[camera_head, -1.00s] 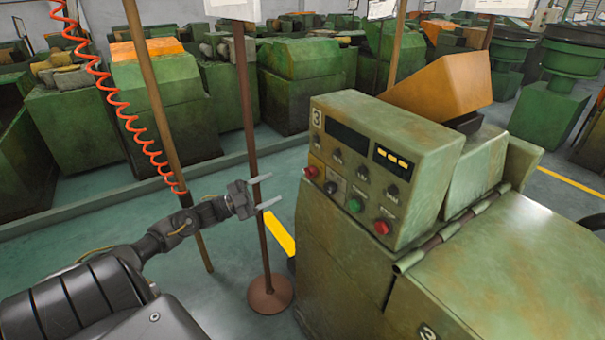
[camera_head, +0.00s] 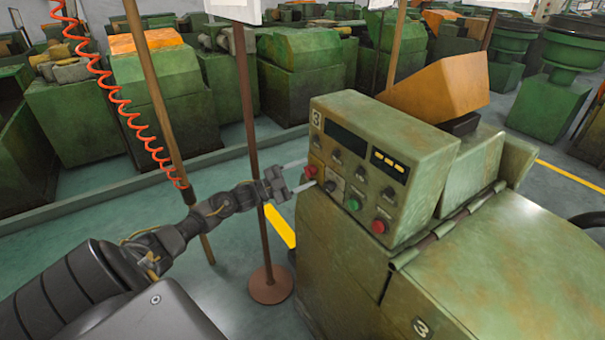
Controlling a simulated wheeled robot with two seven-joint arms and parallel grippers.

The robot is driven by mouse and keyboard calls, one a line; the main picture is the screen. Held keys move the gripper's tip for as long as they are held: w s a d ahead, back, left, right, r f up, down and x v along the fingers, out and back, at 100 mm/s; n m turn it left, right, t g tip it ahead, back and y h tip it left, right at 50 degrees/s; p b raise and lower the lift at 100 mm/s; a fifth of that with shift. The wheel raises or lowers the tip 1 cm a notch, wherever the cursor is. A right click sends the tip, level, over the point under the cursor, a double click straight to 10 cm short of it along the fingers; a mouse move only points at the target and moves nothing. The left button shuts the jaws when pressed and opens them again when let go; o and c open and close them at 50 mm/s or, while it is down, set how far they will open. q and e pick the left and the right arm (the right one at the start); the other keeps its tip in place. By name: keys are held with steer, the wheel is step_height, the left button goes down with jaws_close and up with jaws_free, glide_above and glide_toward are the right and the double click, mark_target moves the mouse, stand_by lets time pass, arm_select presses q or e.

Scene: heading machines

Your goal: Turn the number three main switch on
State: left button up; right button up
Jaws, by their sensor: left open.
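The green control box (camera_head: 395,155) marked 3 stands on a worn green machine. Its front has a row of dark knobs along the middle. Below them are a red button (camera_head: 310,172), a dark switch knob (camera_head: 330,187) on a plate, a green button (camera_head: 352,203) and another red button (camera_head: 379,226). My left gripper (camera_head: 300,174) is open, with its two pale fingers pointing right at the panel's lower left. The upper fingertip is close to the left red button and the lower one close to the dark switch knob. I cannot tell whether they touch. My right gripper is not in view.
A brown post on a round base (camera_head: 270,284) stands just behind my left wrist. Another brown pole (camera_head: 155,95) and a coiled red hose (camera_head: 112,95) are at the left. The machine's flat top (camera_head: 500,265) fills the lower right. Green machines line the back.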

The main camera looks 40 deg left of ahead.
arm_select(q)
steer(key=c, duration=1)
steer(key=shift+f, duration=0.1)
